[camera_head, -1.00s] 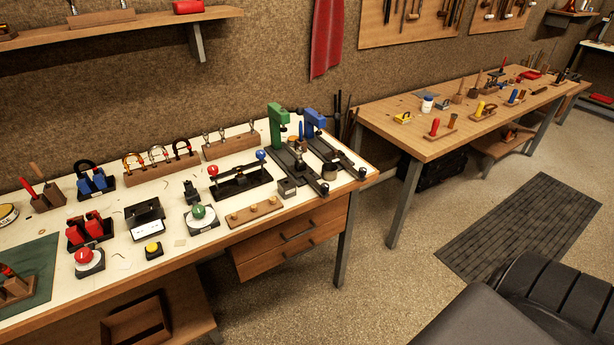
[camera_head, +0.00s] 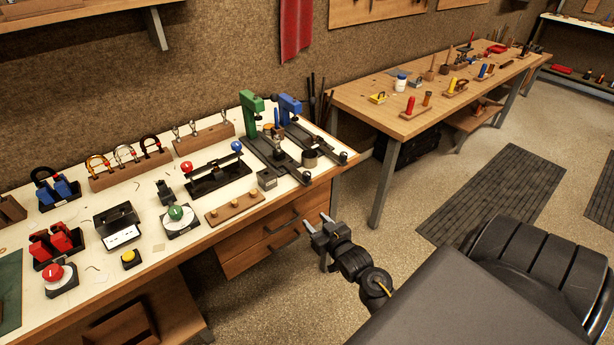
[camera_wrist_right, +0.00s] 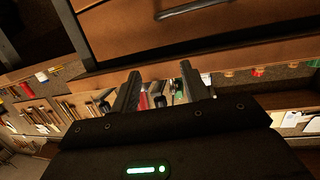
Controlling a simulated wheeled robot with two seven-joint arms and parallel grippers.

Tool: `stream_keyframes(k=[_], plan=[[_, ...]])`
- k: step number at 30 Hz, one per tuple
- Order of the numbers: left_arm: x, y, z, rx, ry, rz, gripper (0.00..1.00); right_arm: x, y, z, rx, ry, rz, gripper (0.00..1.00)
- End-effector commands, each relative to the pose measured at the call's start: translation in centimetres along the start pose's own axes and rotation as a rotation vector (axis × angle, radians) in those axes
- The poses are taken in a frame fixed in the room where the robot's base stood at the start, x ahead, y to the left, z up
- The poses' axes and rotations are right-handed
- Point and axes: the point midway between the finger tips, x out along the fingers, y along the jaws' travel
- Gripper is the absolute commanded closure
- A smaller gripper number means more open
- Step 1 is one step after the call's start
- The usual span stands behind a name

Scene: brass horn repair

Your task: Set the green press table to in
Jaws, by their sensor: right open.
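The green press (camera_head: 251,118) stands at the right end of the white-topped bench, beside the blue press (camera_head: 290,110). Its dark sliding table (camera_head: 276,163) runs forward along its base toward the bench's front edge. A dark knob (camera_head: 305,177) sits at the front end of that base. My right gripper (camera_head: 315,222) is open and empty, in front of the bench drawers and below the bench top, apart from the press. In the right wrist view its two fingers (camera_wrist_right: 158,88) are spread with nothing between them. My left gripper is not in view.
A small grey block (camera_head: 267,179) lies left of the press base. A wooden peg board (camera_head: 235,210) and a black stand with red and blue knobs (camera_head: 218,178) are further left. Drawers (camera_head: 262,254) are under the bench. A second wooden bench (camera_head: 440,100) stands to the right.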

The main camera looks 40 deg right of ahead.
Motion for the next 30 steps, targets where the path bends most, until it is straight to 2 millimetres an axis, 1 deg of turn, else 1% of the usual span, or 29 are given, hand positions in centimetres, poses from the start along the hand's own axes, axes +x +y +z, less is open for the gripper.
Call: stream_keyframes(k=[1, 3, 6, 7, 9, 12, 14, 16, 20, 24, 30], plan=[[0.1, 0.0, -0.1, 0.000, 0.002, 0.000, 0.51, -0.2, 0.7, -3.2, -0.004, 0.067, 0.012, 0.54], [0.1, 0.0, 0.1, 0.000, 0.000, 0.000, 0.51, -0.8, 1.5, -6.4, -0.010, 0.132, 0.026, 0.54], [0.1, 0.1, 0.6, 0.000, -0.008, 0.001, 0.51, -1.3, 2.1, -8.9, -0.016, 0.184, 0.036, 0.54], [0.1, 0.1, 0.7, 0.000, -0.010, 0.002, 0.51, -1.4, 2.2, -9.4, -0.018, 0.193, 0.038, 0.54], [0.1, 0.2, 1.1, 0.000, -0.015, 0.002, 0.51, -1.5, 2.2, -9.8, -0.019, 0.201, 0.039, 0.54], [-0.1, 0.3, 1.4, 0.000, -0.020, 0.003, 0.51, -1.4, 2.2, -9.9, -0.019, 0.202, 0.039, 0.54], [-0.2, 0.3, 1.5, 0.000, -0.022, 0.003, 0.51, -1.0, 2.2, -10.0, -0.019, 0.202, 0.039, 0.54], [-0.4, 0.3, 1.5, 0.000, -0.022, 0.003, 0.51, -0.2, 2.3, -10.2, -0.018, 0.202, 0.039, 0.54], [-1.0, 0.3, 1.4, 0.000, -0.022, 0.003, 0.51, 2.0, 2.4, -10.8, -0.017, 0.201, 0.039, 0.54], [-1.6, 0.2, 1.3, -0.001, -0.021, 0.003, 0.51, 4.6, 2.4, -11.3, -0.017, 0.201, 0.038, 0.54], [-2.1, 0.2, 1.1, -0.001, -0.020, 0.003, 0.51, 7.6, 2.6, -11.8, -0.018, 0.200, 0.038, 0.54]])
